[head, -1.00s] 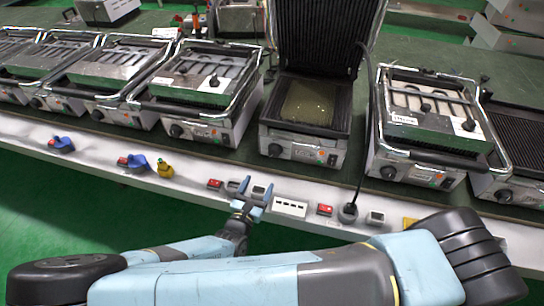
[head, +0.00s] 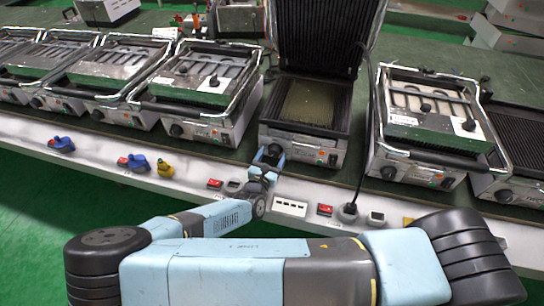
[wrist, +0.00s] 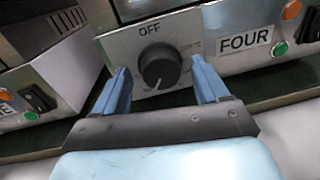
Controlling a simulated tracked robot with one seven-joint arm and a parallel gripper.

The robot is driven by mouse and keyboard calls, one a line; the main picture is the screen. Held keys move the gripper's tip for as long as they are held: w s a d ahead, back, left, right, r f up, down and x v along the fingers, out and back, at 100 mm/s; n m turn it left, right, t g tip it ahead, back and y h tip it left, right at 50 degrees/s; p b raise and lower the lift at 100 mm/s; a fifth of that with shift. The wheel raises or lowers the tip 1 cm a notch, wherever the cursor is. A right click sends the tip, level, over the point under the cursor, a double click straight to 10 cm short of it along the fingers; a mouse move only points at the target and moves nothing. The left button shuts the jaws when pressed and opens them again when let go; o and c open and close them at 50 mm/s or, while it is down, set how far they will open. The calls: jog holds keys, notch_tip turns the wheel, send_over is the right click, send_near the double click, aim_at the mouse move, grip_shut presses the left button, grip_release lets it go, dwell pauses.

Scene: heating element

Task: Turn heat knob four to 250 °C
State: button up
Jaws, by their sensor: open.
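Heat knob four (wrist: 159,64) is a round black knob on the steel front of a grill, with OFF printed above it. A pale mark shows near its lower edge; the temperature figures are too small to read. The label FOUR (wrist: 244,43) is to its right. My gripper (wrist: 158,73) is open, with one blue finger on each side of the knob in the wrist view and gaps between. I cannot tell how far the fingertips are from the panel. In the head view my gripper (head: 269,157) is at the front of the open-lidded grill (head: 304,143) and partly hides the knob.
Closed grills stand left (head: 200,85) and right (head: 432,125). A green light (wrist: 280,48) and a black switch (wrist: 309,25) are right of the label. A black cable (head: 367,140) hangs right of the open grill. Sockets and red switches (head: 325,210) line the white front ledge.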

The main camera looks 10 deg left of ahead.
jog(key=shift+w, duration=0.2)
jog(key=c, duration=1.1)
